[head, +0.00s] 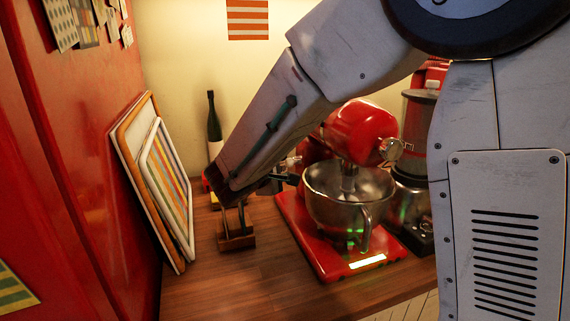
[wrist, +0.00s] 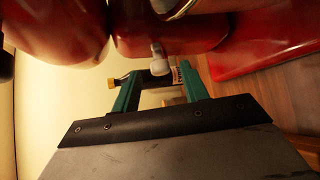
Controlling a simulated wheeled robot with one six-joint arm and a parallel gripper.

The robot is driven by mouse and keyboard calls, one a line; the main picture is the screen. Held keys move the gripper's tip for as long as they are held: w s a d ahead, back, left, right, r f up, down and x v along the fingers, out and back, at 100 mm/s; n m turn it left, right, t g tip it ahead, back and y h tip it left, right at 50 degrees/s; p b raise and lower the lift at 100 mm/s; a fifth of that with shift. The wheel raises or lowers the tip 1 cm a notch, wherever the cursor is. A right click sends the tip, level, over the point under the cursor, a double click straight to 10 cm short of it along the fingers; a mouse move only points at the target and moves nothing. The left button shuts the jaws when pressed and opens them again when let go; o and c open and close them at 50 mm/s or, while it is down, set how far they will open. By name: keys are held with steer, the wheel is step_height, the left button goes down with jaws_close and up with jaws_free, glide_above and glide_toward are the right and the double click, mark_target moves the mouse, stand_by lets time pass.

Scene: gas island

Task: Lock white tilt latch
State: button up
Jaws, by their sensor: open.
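The stand mixer (head: 362,130) is red, with a steel bowl (head: 350,195) under its head. In the wrist view, the white tilt latch (wrist: 157,58) is a small pale lever on the side of the red mixer body (wrist: 170,32). My gripper (wrist: 160,78) has its two green fingers apart. The latch shows between and just beyond the fingertips; I cannot tell whether they touch it. In the head view my arm reaches down to the left side of the mixer, and the dark end of the arm mostly hides the latch area.
Framed boards (head: 165,185) lean on the red wall at left. A dark bottle (head: 214,125) stands at the back, and a small wooden holder (head: 236,240) sits below my arm. A coffee-machine-like appliance (head: 412,190) is right of the mixer. The front left counter (head: 225,290) is clear.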

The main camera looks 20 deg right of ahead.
steer(key=shift+x, duration=1.1)
jaws_close()
steer(key=shift+s+f+m+t+h, duration=0.15)
steer(key=shift+f+m+t+h, duration=0.3)
steer(key=shift+f+m+t, duration=0.25)
steer(key=shift+s+f+m+t+h, duration=0.15)
steer(key=shift+f+m+t+h, duration=0.3)
steer(key=shift+f+m+t, duration=0.2)
jaws_free()
steer(key=shift+r, duration=0.15)
